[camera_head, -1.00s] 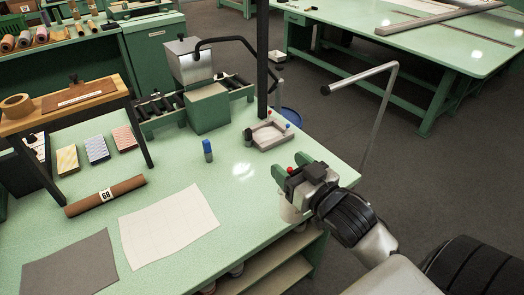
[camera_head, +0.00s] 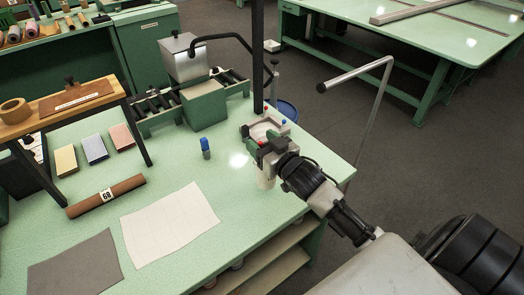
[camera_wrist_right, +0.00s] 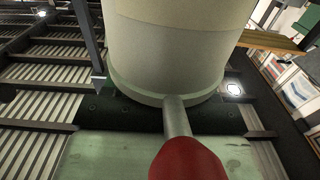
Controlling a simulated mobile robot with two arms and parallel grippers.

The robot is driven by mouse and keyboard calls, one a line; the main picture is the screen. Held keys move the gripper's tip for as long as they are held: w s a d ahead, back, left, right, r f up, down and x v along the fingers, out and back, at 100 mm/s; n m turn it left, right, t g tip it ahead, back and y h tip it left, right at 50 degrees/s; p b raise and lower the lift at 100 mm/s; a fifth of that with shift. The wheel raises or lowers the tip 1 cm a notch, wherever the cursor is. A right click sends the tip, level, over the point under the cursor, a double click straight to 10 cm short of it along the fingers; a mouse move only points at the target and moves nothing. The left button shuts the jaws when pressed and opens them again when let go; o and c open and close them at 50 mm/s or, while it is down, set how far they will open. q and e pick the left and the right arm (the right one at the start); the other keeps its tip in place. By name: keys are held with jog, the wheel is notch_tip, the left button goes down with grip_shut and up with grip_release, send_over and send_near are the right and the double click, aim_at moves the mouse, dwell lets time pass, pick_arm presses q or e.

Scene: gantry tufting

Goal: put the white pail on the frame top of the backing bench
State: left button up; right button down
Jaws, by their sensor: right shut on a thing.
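The white pail (camera_head: 265,180) shows partly below my right gripper (camera_head: 260,147) in the head view, near the right edge of the green worktop. The gripper and wrist hide much of it. In the right wrist view a large off-white rounded body, the pail (camera_wrist_right: 180,45), fills the upper middle. A rod with a red knob (camera_wrist_right: 188,160) stands in front of it. My right gripper is shut on the pail; whether the pail touches the worktop cannot be told. A green bench (camera_head: 440,50) with metal frame bars (camera_head: 415,12) on top stands at upper right. My left gripper is out of view.
A bent metal rail (camera_head: 385,95) stands right of the worktop. Grey floor separates the worktop and bench.

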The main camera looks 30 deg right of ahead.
notch_tip(320, 180, down, 3)
jog(key=shift+w+f+p, duration=0.1)
jog(key=shift+f+p, duration=0.1)
jog(key=shift+p, duration=0.15)
jog(key=shift+f, duration=0.3)
jog(key=shift+f, duration=0.15)
jog(key=shift+c, duration=1.5)
grip_release()
jog(key=s+b, duration=0.2)
jog(key=s, duration=1)
jog(key=shift+d, duration=0.45)
